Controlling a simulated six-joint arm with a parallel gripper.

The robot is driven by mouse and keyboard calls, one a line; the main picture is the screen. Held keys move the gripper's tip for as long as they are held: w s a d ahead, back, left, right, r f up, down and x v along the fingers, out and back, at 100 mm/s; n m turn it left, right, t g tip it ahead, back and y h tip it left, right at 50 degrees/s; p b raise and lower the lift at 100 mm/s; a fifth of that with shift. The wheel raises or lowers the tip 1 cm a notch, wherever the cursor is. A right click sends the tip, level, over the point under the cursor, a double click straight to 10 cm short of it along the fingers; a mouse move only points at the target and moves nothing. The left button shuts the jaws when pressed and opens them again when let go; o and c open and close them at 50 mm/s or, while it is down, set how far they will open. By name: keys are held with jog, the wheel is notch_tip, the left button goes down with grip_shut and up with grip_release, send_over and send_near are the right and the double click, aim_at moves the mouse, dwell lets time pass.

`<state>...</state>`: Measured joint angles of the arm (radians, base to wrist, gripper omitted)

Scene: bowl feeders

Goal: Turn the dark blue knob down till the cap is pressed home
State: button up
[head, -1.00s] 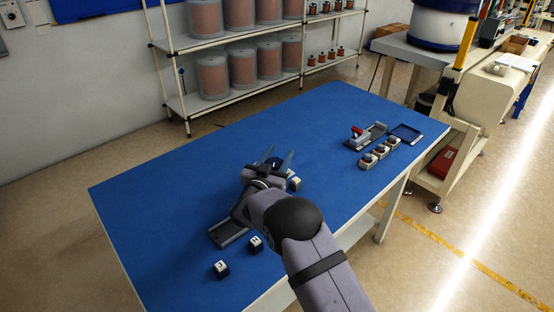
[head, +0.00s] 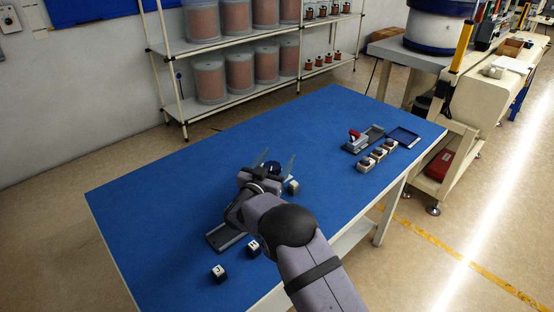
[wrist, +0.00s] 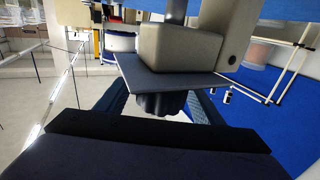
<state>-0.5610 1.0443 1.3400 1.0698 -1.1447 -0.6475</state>
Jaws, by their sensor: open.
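The dark blue knob (head: 273,168) shows in the head view between the fingers of my gripper (head: 277,163), partly hidden by them. In the wrist view a dark ribbed knob (wrist: 160,104) sits against a flat dark plate (wrist: 190,82), with a beige block (wrist: 180,45) beyond it. My gripper (wrist: 157,108) is open, one finger on each side of the knob; I cannot tell if they touch it. My arm hides most of the press in the head view; its grey base (head: 226,237) shows at the left. I cannot make out the cap.
Two small dark blocks with white marked tops (head: 219,273) (head: 254,248) lie near the table's front edge. The blue table's left part is clear.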

aim_at(273, 172)
jog(key=shift+b+v, duration=0.85)
jog(key=shift+v, duration=2.85)
jog(key=shift+w+d+r+n+t+y+b, duration=0.1)
jog(key=shift+w+d+n+t+y+b, duration=0.2)
jog(key=shift+y+b, duration=0.25)
jog(key=shift+w+d+r+n+t+y+b, duration=0.1)
jog(key=shift+w+r+n+t+y+b, duration=0.1)
jog(key=shift+w+n+y+b, duration=0.25)
jog(key=shift+w+d+n+t+y+b, duration=0.15)
jog(key=shift+n+y+b, duration=0.15)
jog(key=shift+y+b, duration=0.3)
jog(key=shift+s+d+n+t+y+b, duration=0.15)
jog(key=shift+n+y+b, duration=0.1)
jog(key=shift+y+b, duration=0.3)
jog(key=shift+s+d+f+n+y+b, duration=0.1)
jog(key=shift+f+n+y+b, duration=0.05)
jog(key=shift+n+y+b, duration=0.4)
jog(key=shift+s+f+n+y+b, duration=0.1)
jog(key=shift+n+y+b, duration=0.2)
jog(key=shift+y, duration=0.4)
jog(key=shift+s+f+n+y+b, duration=0.5)
jog(key=shift+s+n+y+b, duration=0.2)
jog(key=shift+y, duration=0.4)
jog(key=shift+w, duration=0.1)
jog(key=shift+w+a+p, duration=0.2)
jog(key=shift+w+p, duration=0.2)
jog(key=shift+w, duration=1.4)
jog(key=shift+w+a+p, duration=0.25)
jog(key=shift+w+p, duration=0.15)
jog(key=shift+w, duration=1.4)
